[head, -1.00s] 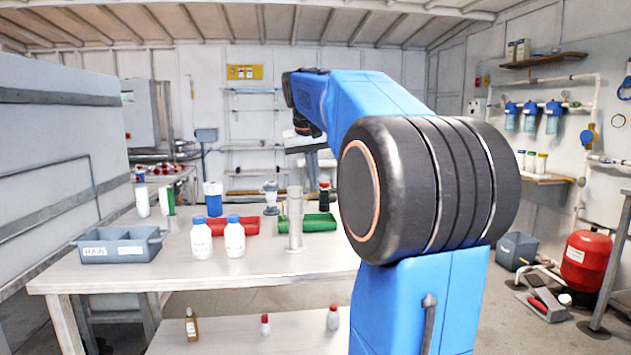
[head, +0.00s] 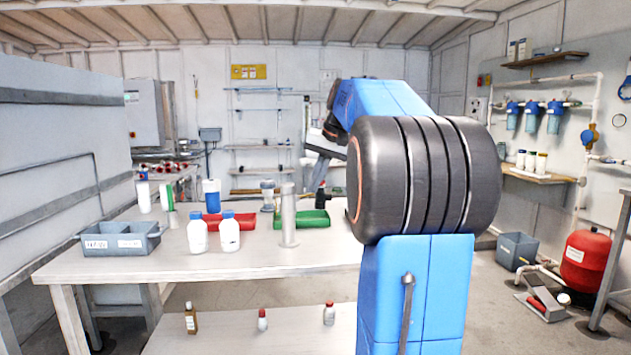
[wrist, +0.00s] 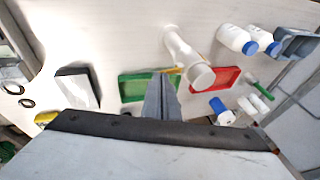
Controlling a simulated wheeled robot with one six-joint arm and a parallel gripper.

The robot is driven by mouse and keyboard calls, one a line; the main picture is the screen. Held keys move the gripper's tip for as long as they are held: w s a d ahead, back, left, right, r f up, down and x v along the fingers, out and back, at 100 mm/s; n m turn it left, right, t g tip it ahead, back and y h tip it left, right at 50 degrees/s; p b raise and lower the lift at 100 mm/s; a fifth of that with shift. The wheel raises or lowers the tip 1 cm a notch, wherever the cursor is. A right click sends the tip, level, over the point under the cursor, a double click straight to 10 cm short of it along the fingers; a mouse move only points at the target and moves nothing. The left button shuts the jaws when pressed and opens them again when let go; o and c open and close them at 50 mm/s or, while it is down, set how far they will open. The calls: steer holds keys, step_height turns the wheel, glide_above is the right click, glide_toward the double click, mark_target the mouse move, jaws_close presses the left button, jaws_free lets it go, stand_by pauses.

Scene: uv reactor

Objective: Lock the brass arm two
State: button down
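I cannot make out a brass arm in either view. My gripper (wrist: 161,98) hangs over the worktable in the wrist view, its two grey fingers together with no object seen between them. In the head view my gripper (head: 320,172) is partly hidden by my own arm, above the right end of the table. A green tray (wrist: 132,88) lies below the fingers, with a small yellow piece (wrist: 172,71) at its edge. The piece is too small to identify.
The worktable (head: 130,262) carries a red tray (head: 238,233), two white bottles (head: 197,232) with blue caps, an upright pale cylinder (head: 288,215) and a grey bin (head: 120,240). A red tank (head: 586,262) stands on the floor at right. The table's front strip is clear.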

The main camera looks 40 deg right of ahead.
step_height(320, 180, down, 9)
steer(key=m+t+y, duration=0.2)
steer(key=t+y, duration=0.6)
steer(key=y, duration=0.1)
steer(key=shift+s+d+y, duration=0.25)
steer(key=shift+d+y, duration=0.05)
steer(key=shift+d, duration=0.1)
steer(key=shift+r, duration=0.1)
